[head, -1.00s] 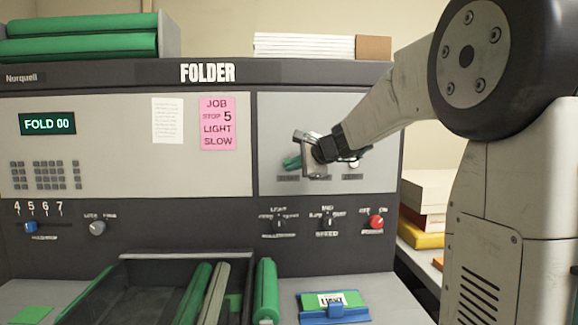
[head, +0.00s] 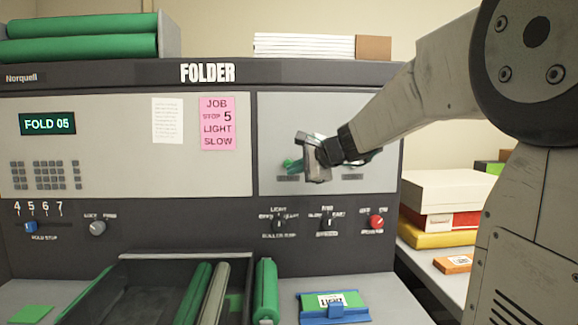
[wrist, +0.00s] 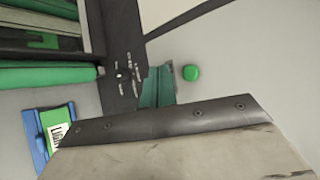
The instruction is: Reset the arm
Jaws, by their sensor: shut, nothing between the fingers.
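My gripper (head: 298,167) is shut and empty in front of the right panel of the folder (head: 235,72). In the wrist view my gripper (wrist: 156,86) shows as teal fingers beside a round green button (wrist: 190,73), with a small gap between them in the picture. In the head view the green button (head: 287,164) is partly hidden by the gripper. I cannot tell how far the fingers stand from the panel. The folder's display (head: 48,123) reads FOLD 05. Part of the right panel is hidden behind my wrist.
A pink job card (head: 217,123) reads stop 5, light, slow. A dark tray (head: 120,290) with rollers, a green roller (head: 266,290) and a blue-and-green block (head: 333,306) lie in front.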

